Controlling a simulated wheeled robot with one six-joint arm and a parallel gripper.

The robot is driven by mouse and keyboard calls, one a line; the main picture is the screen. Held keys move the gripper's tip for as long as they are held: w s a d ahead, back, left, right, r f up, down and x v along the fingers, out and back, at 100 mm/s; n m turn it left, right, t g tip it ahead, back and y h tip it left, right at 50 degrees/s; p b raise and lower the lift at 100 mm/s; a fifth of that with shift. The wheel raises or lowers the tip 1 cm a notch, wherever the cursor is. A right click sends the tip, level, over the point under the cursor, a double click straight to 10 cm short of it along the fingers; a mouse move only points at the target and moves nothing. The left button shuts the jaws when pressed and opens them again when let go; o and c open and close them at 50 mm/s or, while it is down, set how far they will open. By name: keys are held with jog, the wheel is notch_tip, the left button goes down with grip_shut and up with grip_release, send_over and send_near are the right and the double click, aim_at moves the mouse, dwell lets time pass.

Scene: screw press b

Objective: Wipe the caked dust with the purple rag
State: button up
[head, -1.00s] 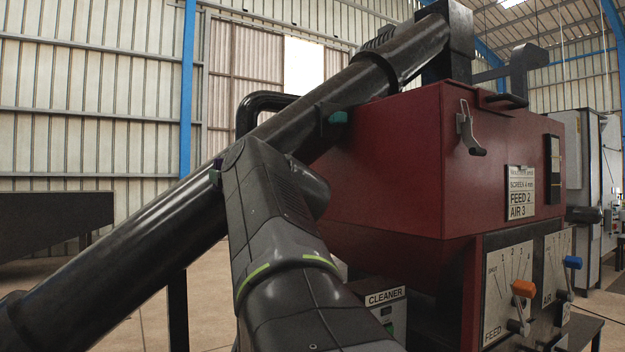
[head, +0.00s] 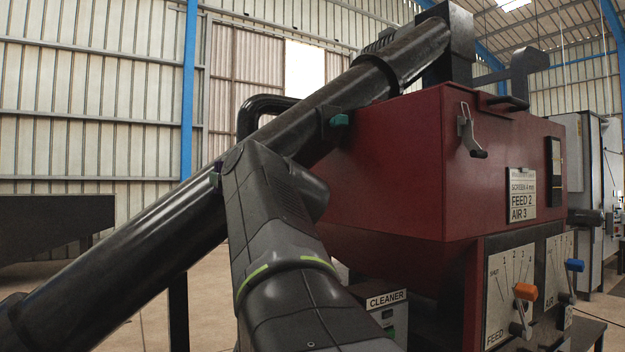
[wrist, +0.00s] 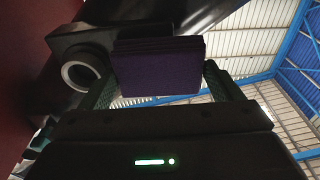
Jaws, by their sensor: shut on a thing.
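In the wrist view, my gripper (wrist: 160,88) is shut on the purple rag (wrist: 160,68). The rag shows as a dark folded block between the green-lined fingers. It is close to the black underside of a machine part, but I cannot tell whether it touches anything. No caked dust can be made out in either view.
The black slanting tube (head: 120,262) crosses the head view. The red hopper (head: 395,165) stands right of my arm, above the orange feed lever (head: 525,291) and blue air lever (head: 574,265). A cleaner box (head: 386,300) sits low beside my arm. Open floor shows at left.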

jog(key=shift+w+a, duration=0.15)
jog(key=shift+w, duration=0.15)
jog(key=s+a+p, duration=0.1)
jog(key=p, duration=0.2)
jog(key=s+a+p, duration=0.1)
jog(key=a+p, duration=0.1)
jog(key=p, duration=0.1)
dwell(0.5)
jog(key=w+d+b, duration=0.1)
jog(key=b, duration=0.3)
jog(key=w+d+b, duration=0.1)
jog(key=b, duration=0.2)
jog(key=shift+d+b, duration=0.4)
